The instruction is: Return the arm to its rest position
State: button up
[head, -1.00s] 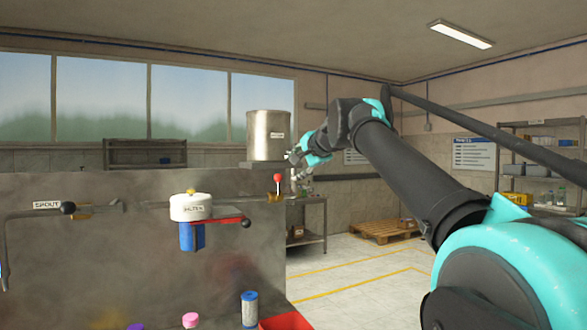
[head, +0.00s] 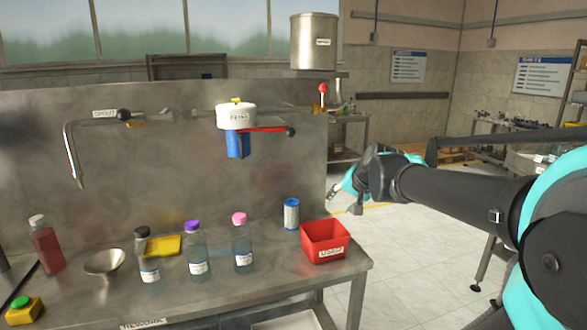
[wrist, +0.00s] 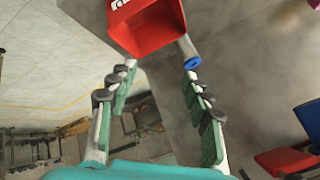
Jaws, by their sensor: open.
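My arm, black and teal, reaches in from the right in the head view. My gripper (head: 342,196) hangs beyond the bench's right end, right of and above the red bin (head: 325,250) in the picture. In the wrist view my gripper (wrist: 158,72) has its two green-padded fingers spread wide, with nothing between them. The red bin (wrist: 150,30) shows past the fingertips there, with the blue end of a cylinder (wrist: 192,63) beside it. In the head view part of the gripper is small and its fingers are hard to make out.
The steel bench (head: 215,300) holds several bottles, a funnel (head: 104,262), a yellow sponge-like block (head: 163,246) and a blue-white cylinder (head: 291,214). A white filter housing (head: 236,116) with a red lever and a spout pipe (head: 72,150) are on the back panel. The floor (head: 410,235) right of the bench looks clear.

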jog(key=s+d+f+n+g+h, duration=0.1)
jog(key=s+d+f+n, duration=0.1)
jog(key=s+f, duration=0.7)
jog(key=s+d+f+n+g+h, duration=0.1)
jog(key=s+d+f+n+g, duration=0.1)
jog(key=s+f, duration=0.8)
notch_tip(320, 180, down, 4)
jog(key=shift+s+d+r+g+h, duration=0.1)
jog(key=shift+s+d+g+h, duration=0.2)
jog(key=shift+d+h, duration=0.1)
